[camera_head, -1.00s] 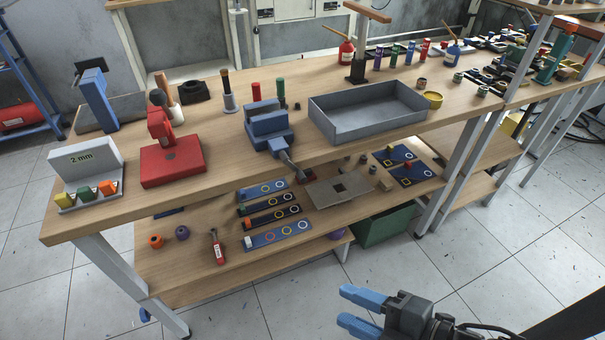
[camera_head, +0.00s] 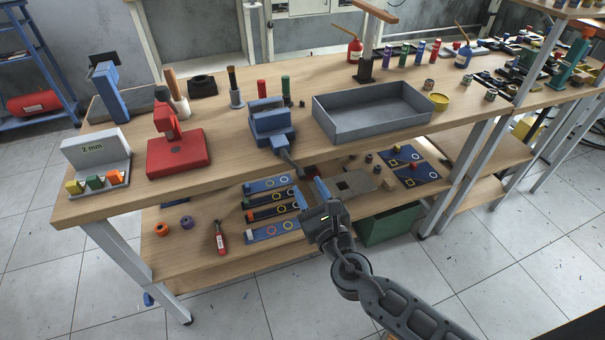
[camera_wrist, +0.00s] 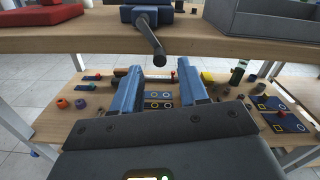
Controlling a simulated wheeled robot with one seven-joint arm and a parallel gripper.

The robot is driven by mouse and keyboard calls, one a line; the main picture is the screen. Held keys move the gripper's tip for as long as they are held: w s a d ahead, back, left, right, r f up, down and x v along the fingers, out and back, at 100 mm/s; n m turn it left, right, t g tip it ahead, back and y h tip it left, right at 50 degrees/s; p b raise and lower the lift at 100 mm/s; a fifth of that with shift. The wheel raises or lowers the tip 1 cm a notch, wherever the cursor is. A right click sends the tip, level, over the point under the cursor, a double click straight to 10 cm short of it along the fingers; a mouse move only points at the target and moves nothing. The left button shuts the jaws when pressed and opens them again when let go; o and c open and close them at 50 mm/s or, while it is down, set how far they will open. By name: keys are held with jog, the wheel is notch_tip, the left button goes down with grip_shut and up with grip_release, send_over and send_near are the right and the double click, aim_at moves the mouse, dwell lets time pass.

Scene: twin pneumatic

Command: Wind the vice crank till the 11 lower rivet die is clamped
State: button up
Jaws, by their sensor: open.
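The blue vice (camera_head: 270,124) stands at the front edge of the bench top, left of the grey tray. Its crank (camera_head: 291,163) hangs out over the edge, angled down to the right. In the wrist view the crank (camera_wrist: 152,38) shows above and between my fingers, its dark knob lowest. My gripper (camera_head: 314,189) is just below and in front of the crank, fingers pointing up toward it. In the wrist view my gripper (camera_wrist: 158,85) is open and empty, its blue fingers wide apart, not touching the crank. I cannot make out the die in the vice jaws.
A grey tray (camera_head: 318,108) is right of the vice, and a red press (camera_head: 178,153) is left. The lower shelf (camera_head: 200,255) holds dark blue boards with rings (camera_head: 268,185) and small parts behind my gripper. The floor in front is clear.

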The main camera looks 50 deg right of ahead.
aim_at(303, 179)
jog(key=shift+x, duration=2.7)
jog(key=shift+c, duration=0.2)
grip_shut()
